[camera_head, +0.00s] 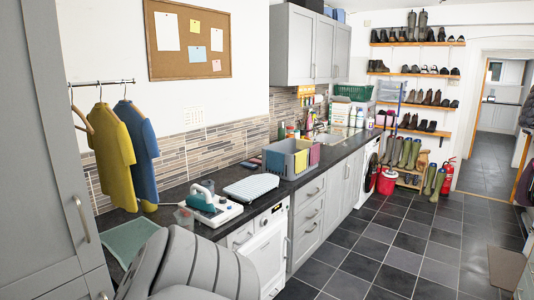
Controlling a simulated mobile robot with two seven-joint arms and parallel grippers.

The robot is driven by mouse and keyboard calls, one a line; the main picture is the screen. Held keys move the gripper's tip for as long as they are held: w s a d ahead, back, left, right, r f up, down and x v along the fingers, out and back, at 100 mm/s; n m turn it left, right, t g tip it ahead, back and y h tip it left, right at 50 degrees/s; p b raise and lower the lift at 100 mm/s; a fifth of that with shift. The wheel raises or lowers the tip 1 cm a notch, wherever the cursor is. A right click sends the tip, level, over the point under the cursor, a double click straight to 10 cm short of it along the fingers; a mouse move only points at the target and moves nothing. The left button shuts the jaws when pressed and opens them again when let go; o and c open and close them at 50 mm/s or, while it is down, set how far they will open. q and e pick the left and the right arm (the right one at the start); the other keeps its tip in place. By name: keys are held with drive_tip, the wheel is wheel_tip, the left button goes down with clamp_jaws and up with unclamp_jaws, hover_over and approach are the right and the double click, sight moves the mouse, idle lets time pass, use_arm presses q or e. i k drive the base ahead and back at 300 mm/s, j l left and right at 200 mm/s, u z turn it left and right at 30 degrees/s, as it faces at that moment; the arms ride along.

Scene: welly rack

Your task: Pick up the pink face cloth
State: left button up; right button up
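A pink cloth (301,161) hangs over the front side of a grey crate (284,169) on the dark worktop, beside a yellow cloth (314,154). I take it for the face cloth, but it is small in view. Several small flat items (250,163), some reddish and some blue, lie left of the crate; I cannot tell what they are. Neither gripper shows. A large grey rounded part at the bottom left looks like my own arm, and no fingers are visible on it.
A yellow shirt (110,146) and a blue one (143,148) hang at left. Dark floor tiles (386,234) are clear at right.

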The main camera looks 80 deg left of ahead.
sight(315, 150)
drive_tip(key=u, duration=2.2)
drive_tip(key=i+l+z, duration=0.1)
drive_tip(key=i+z, duration=0.35)
drive_tip(key=i, duration=0.45)
drive_tip(key=i+z, duration=0.1)
drive_tip(key=i, duration=1.5)
drive_tip(key=i+u, duration=0.2)
drive_tip(key=i, duration=0.3)
drive_tip(key=i+l+u, duration=0.15)
drive_tip(key=i, duration=0.3)
drive_tip(key=i+l+u, duration=0.2)
drive_tip(key=i, duration=0.3)
drive_tip(key=i+u, duration=0.25)
drive_tip(key=u, duration=0.25)
drive_tip(key=i+l+u, duration=0.1)
drive_tip(key=u, duration=0.35)
drive_tip(key=i+l+u, duration=0.25)
drive_tip(key=u, duration=0.25)
drive_tip(key=i, duration=0.1)
